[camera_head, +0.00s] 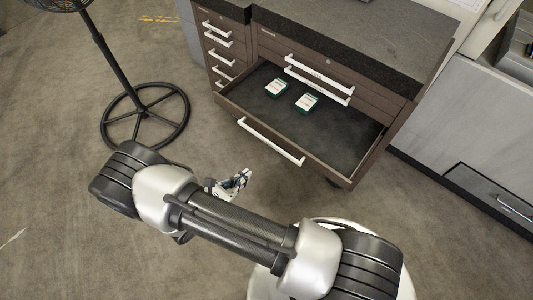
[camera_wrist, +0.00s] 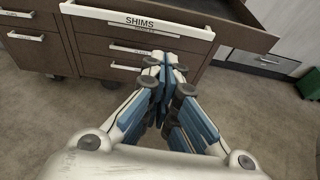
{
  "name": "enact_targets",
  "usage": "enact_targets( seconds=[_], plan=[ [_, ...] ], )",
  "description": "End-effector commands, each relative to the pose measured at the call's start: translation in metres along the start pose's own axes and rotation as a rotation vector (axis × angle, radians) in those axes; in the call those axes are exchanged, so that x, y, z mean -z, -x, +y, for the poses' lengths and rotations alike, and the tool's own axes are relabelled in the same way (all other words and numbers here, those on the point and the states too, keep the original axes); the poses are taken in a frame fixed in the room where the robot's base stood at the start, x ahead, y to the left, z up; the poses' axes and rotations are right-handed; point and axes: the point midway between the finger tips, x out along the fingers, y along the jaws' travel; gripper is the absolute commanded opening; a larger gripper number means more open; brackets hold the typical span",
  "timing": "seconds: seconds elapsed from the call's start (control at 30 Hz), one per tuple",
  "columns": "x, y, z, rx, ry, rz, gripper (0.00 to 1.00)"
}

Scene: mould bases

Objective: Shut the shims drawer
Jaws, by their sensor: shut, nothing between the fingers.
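The shims drawer (camera_head: 335,135) stands pulled out of the brown cabinet in the head view. Its white handle (camera_head: 270,141) runs along the front panel. In the wrist view the handle (camera_wrist: 140,19) carries the label "SHIMS". Two small green-and-white boxes (camera_head: 277,87) and (camera_head: 306,102) lie inside toward the back left of the drawer. My gripper (camera_head: 243,177) is in front of the drawer, to the left of the handle's middle in the head view. In the wrist view my gripper (camera_wrist: 167,62) is shut and empty, with its fingertips showing below the handle. I cannot tell whether it touches the front.
Closed drawers with white handles sit above the open one (camera_head: 318,78) and in the left column (camera_head: 218,58). A fan on a round stand (camera_head: 145,115) is at the left. A grey cabinet (camera_head: 480,125) is at the right. The carpet before the drawer is clear.

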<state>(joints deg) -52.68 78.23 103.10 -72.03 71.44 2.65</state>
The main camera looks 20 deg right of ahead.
Motion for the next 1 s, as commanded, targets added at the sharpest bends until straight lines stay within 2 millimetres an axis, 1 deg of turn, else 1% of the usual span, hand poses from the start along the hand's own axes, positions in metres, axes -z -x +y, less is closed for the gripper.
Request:
enact_targets(
  seconds=[0.03, 0.1, 0.17, 0.27, 0.37, 0.5, 0.7, 0.83, 1.0],
  plan=[
    [0.007, -0.001, -0.001, -0.016, 0.019, -0.007, 0.0],
    [0.011, -0.002, -0.001, -0.028, 0.031, -0.011, 0.0],
    [0.013, -0.006, -0.001, -0.031, 0.035, -0.013, 0.0],
    [0.013, -0.018, -0.001, -0.027, 0.034, -0.013, 0.0],
    [0.013, -0.037, -0.002, -0.024, 0.033, -0.013, 0.0],
    [0.013, -0.068, -0.001, -0.023, 0.032, -0.012, 0.0],
    [0.011, -0.108, 0.0, -0.024, 0.03, -0.012, 0.0],
    [0.004, -0.126, 0.001, -0.025, 0.031, -0.012, 0.0],
    [-0.001, -0.137, 0.002, -0.027, 0.031, -0.012, 0.0]
  ],
)
